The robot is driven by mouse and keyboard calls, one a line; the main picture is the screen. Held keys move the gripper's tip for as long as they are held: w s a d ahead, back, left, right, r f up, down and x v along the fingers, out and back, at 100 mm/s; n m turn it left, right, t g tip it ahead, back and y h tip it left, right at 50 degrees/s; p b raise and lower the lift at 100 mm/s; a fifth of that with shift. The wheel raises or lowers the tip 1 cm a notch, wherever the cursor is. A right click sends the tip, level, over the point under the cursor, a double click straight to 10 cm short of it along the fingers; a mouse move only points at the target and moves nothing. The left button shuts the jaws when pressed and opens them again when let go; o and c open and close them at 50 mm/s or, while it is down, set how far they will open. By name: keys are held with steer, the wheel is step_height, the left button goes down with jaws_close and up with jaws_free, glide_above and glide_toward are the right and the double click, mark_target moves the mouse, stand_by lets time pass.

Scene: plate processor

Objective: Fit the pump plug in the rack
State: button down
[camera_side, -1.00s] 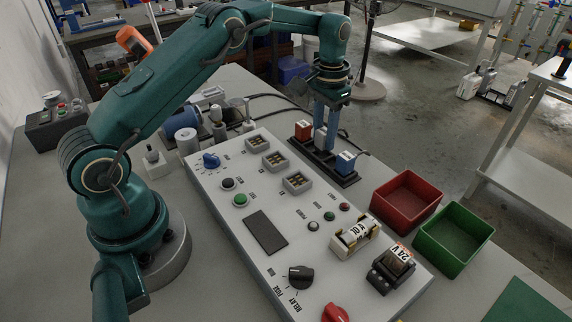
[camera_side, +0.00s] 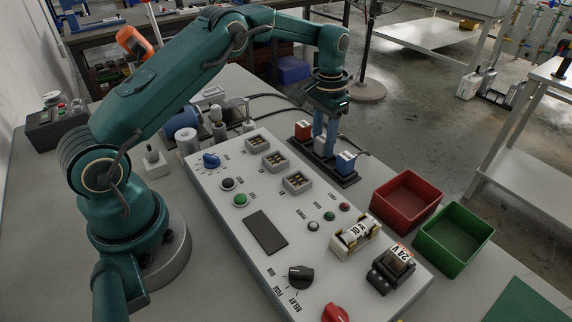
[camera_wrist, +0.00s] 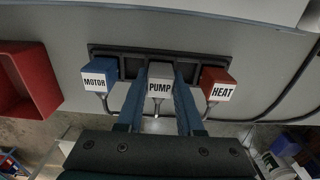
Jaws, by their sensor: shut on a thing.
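The pump plug (camera_wrist: 159,88) is a light grey block labelled PUMP, held between the two blue fingers of my gripper (camera_wrist: 160,105). In the side view the plug (camera_side: 320,145) is partly hidden by the fingers of my gripper (camera_side: 324,137). The dark rack (camera_wrist: 110,50) lies under it, and the plug is over or in its middle position. I cannot tell whether it is fully seated. The blue MOTOR plug (camera_wrist: 99,77) and the red HEAT plug (camera_wrist: 218,84) stand at the rack's two ends. The rack (camera_side: 347,183) also shows in the side view.
The control panel (camera_side: 265,233) with empty sockets (camera_side: 275,161) lies beside the rack. A red bin (camera_side: 406,202) and a green bin (camera_side: 453,240) stand to the rack's right. Cables (camera_wrist: 270,112) trail from the plugs near my fingers.

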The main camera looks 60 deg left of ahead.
steer(key=shift+c, duration=2.3)
jaws_free()
steer(key=shift+r, duration=0.1)
